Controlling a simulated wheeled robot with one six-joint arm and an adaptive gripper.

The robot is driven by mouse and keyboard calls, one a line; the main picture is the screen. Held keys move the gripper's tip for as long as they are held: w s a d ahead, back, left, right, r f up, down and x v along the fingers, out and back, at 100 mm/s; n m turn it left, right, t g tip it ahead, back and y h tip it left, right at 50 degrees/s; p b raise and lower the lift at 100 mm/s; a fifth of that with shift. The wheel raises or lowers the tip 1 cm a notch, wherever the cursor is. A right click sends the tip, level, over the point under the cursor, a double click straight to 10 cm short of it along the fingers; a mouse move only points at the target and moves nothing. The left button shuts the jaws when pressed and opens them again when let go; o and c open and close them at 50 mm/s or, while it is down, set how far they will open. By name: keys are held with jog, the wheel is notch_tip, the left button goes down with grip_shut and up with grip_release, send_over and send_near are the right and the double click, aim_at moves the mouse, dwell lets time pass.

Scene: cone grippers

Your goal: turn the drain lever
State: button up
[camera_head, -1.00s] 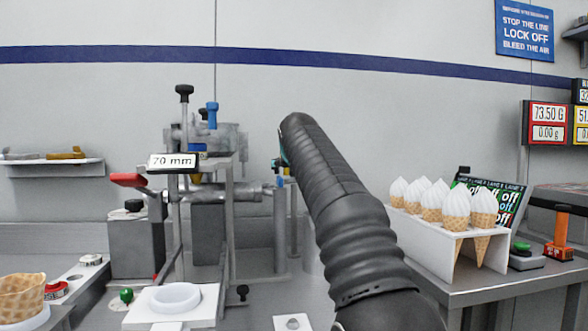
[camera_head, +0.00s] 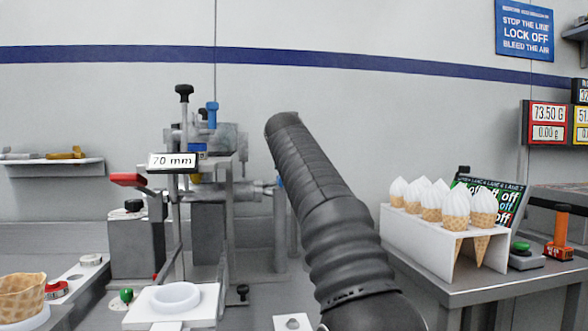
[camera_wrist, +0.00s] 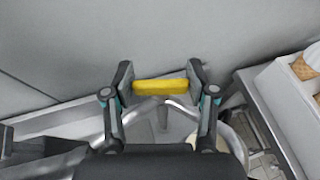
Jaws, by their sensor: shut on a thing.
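In the wrist view, a yellow bar (camera_wrist: 160,88), which looks like the drain lever's handle, lies crosswise between the two fingers of my gripper (camera_wrist: 160,84). The gripper is shut on it, with a dark pad at each end of the bar. A bent metal pipe (camera_wrist: 158,103) shows just below the bar, and how the two join is hard to see. In the head view my black sleeved arm hides the gripper and the lever.
A metal machine with a "70 mm" sign (camera_head: 172,161) stands left of my arm. A white rack (camera_head: 425,241) of filled cones stands on the right-hand table. A white ring (camera_head: 175,297) and a waffle cone (camera_head: 22,293) are at front left.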

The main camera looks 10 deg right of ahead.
jog(key=o, duration=1.2)
jog(key=v, duration=1.2)
jog(key=shift+r, duration=0.1)
